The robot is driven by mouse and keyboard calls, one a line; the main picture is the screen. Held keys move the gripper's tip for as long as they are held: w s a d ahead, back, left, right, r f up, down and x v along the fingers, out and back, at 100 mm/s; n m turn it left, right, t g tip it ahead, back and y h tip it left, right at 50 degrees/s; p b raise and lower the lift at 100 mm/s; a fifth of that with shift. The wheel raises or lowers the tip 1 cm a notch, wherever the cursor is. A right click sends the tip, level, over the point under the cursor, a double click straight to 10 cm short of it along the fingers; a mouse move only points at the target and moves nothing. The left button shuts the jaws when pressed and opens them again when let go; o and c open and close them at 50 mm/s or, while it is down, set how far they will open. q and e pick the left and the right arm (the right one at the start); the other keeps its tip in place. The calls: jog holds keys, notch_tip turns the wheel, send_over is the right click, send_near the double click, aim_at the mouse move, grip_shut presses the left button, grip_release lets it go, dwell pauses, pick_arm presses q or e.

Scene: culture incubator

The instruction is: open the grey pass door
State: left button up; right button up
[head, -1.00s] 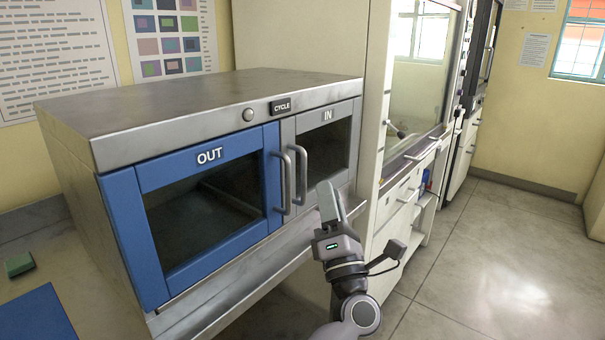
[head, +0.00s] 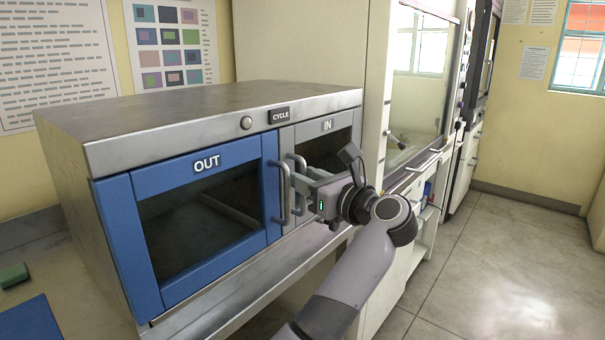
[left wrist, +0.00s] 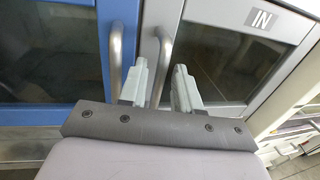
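The grey pass door (head: 328,149), marked IN, is closed on the right half of the steel pass box. Its glass is dark; its upright bar handle (head: 297,161) is at its left edge. The handle also shows in the left wrist view (left wrist: 163,50). My left gripper (head: 297,182) is at this handle, partly hiding it and the door in the head view. In the left wrist view its two fingers (left wrist: 160,83) stand apart, one on each side of the grey handle, with some gap visible. My right gripper is not in view.
The blue OUT door (head: 207,163) is closed to the left, with its own bar handle (head: 281,192) close beside my left gripper. A steel ledge (head: 215,304) runs below the doors. A fume hood stands at the right. Open floor (head: 490,270) lies at the lower right.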

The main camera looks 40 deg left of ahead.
pick_arm(q)
jog(key=shift+x, duration=0.85)
grip_shut()
jog(key=shift+d, duration=0.15)
